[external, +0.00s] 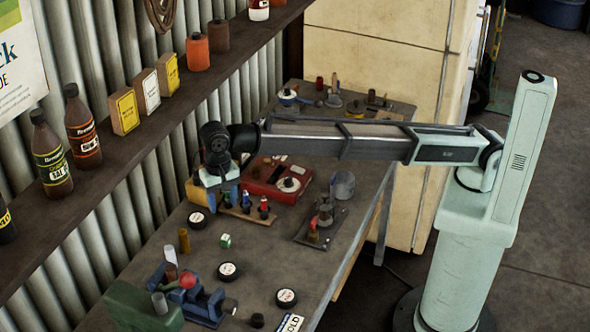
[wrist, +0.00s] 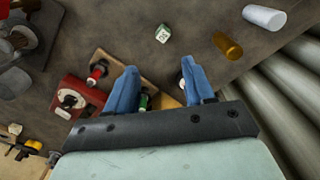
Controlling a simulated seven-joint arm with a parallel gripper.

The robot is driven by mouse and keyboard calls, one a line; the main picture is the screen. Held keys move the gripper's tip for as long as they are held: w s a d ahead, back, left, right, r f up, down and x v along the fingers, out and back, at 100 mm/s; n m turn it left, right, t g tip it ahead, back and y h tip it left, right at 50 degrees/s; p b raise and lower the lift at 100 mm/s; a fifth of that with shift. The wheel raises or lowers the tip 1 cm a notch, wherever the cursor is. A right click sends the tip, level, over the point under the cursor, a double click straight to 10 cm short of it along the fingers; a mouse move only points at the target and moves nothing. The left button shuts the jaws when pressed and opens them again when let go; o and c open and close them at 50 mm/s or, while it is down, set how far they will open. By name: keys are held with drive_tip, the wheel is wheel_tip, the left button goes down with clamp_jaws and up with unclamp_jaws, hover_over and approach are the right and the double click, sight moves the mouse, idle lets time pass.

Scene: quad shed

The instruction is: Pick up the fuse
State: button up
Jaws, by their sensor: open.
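I cannot tell for sure which thing is the fuse. A small green part (wrist: 144,102) shows beside the left finger, partly hidden. A brass-coloured cylinder (wrist: 227,45) and a white cylinder (wrist: 264,17) lie farther up and right. The brass one also shows in the external view (external: 184,240). My gripper (wrist: 160,75) is open, its blue fingers apart, above the board (external: 217,180); nothing is visibly held.
A red device (wrist: 76,100) lies beside the board. A green-and-white die (external: 225,240) and round discs (external: 228,270) lie on the bench. A blue vise-like tool (external: 205,300) stands at the near end. A shelf (external: 130,120) with bottles runs along the corrugated wall.

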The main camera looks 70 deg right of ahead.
drive_tip(key=m, duration=1)
hover_over(225, 237)
drive_tip(key=f, duration=0.7)
drive_tip(key=shift+d+f, duration=0.3)
drive_tip(key=shift+f, duration=0.05)
drive_tip(key=shift+a+f, duration=0.15)
drive_tip(key=shift+f, duration=1.4)
drive_tip(key=shift+a+f, duration=0.1)
drive_tip(key=shift+f, duration=1.45)
clamp_jaws()
